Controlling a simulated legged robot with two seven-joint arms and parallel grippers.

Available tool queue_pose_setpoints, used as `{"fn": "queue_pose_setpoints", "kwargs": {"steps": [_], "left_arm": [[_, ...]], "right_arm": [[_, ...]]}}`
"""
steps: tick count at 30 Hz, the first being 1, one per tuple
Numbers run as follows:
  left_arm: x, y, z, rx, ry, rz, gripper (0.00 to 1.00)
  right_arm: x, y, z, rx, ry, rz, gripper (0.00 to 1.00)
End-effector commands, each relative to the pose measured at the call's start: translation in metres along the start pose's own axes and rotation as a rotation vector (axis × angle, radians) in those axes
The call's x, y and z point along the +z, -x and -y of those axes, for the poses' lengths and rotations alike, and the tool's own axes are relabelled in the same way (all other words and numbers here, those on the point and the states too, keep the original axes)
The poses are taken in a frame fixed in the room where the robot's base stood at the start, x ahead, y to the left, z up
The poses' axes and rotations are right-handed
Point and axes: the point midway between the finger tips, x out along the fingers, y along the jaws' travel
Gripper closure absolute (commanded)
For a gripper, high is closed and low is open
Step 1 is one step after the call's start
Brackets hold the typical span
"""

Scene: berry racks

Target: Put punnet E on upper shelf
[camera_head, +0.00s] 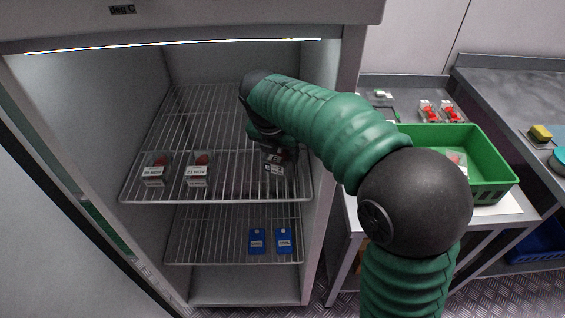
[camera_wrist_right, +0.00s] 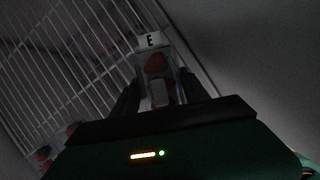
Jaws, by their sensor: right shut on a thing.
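Punnet E (camera_wrist_right: 150,41) shows its white label with a black E in the right wrist view, with red fruit behind the label. My right gripper (camera_wrist_right: 160,92) is shut on it, one dark finger on each side. In the head view my right gripper (camera_head: 274,152) is over the right part of the upper shelf (camera_head: 225,192), and a labelled punnet (camera_head: 274,168) shows just below it, partly hidden. I cannot tell whether it touches the shelf wires. My left gripper is not in view.
Two labelled punnets, one at left (camera_head: 155,170) and one beside it (camera_head: 197,170), stand on the upper shelf's front. Two blue packs (camera_head: 257,240) lie on the lower shelf (camera_head: 205,248). A green crate (camera_head: 500,188) and red-topped items (camera_head: 428,111) are outside, right. The cabinet's right wall is close to my gripper.

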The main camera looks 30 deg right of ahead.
Motion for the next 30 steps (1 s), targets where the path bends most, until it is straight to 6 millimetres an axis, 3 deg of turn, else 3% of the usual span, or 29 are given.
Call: {"fn": "queue_pose_setpoints", "kwargs": {"steps": [1, 4, 10, 11, 15, 25, 30], "left_arm": [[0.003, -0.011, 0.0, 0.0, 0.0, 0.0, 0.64], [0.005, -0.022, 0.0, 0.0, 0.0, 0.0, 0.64], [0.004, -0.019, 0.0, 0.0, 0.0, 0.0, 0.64], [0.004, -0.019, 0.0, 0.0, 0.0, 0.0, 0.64], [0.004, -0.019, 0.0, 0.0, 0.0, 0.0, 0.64], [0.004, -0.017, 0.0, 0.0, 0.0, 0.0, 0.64], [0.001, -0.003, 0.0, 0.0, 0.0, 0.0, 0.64]], "right_arm": [[-0.007, -0.016, 0.0, -0.001, 0.002, -0.002, 1.0], [-0.013, -0.034, 0.001, 0.0, -0.001, 0.0, 1.0], [-0.01, -0.031, 0.003, 0.0, 0.0, -0.001, 1.0], [-0.011, -0.031, 0.003, -0.001, 0.0, -0.002, 0.45], [-0.01, -0.031, 0.003, 0.0, 0.0, -0.002, 0.26], [-0.01, -0.027, 0.002, 0.001, 0.0, 0.0, 0.26], [-0.008, 0.005, 0.002, 0.003, 0.001, 0.002, 0.26]]}}
